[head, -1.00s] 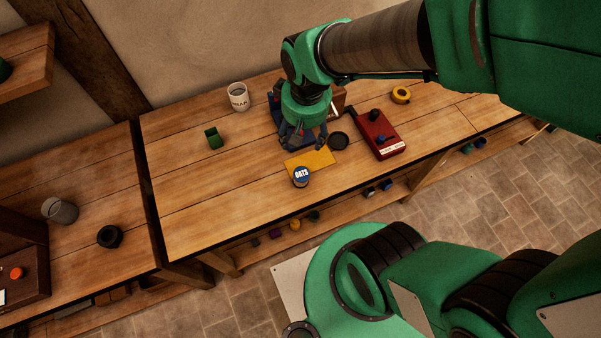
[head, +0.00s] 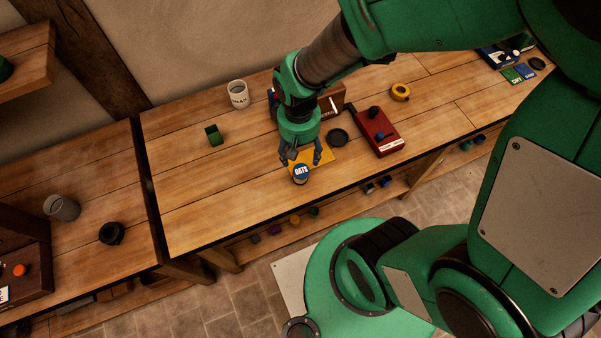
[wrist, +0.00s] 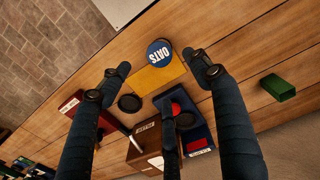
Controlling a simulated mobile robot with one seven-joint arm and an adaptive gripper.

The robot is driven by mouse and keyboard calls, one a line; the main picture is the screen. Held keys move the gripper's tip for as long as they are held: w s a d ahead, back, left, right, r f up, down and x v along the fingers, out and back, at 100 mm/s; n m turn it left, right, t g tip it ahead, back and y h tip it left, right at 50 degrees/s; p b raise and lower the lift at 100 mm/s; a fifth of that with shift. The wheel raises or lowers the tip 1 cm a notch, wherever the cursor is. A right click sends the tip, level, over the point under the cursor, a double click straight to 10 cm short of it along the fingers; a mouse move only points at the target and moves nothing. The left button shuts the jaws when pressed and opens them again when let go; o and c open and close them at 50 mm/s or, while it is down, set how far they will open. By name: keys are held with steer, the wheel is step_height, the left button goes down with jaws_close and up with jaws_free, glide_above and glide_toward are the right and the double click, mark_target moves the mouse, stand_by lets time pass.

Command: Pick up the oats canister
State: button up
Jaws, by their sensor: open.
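The oats canister (head: 301,175) stands on the workbench by the front edge of a yellow mat. It is small and round, with a blue lid lettered OATS. In the wrist view the canister (wrist: 160,52) shows beyond the fingertips, roughly between them and nearer the right one. My gripper (head: 302,161) is open and empty, with its fingers just behind the canister in the head view. In the wrist view my gripper (wrist: 158,72) has its fingers spread wide. I cannot tell the exact height of the fingertips above the bench.
The yellow mat (head: 322,157) lies beside the canister. A black disc (head: 337,137), a red box (head: 375,132) and a yellow ring (head: 400,91) are to the right. A green block (head: 214,135) and a pale mug (head: 238,94) stand left. The bench left of the canister is clear.

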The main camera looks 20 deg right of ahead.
mark_target(300, 169)
step_height(300, 169, down, 8)
steer(key=shift+r+b, duration=0.25)
steer(key=shift+b, duration=0.4)
steer(key=shift+w+d+f+b, duration=0.15)
steer(key=shift+f+b, duration=0.2)
steer(key=shift+f, duration=1)
steer(key=shift+w+a+f+b, duration=0.1)
steer(key=shift+f+b, duration=0.2)
steer(key=shift+f, duration=1)
steer(key=shift+c, duration=0.5)
steer(key=c, duration=1.3)
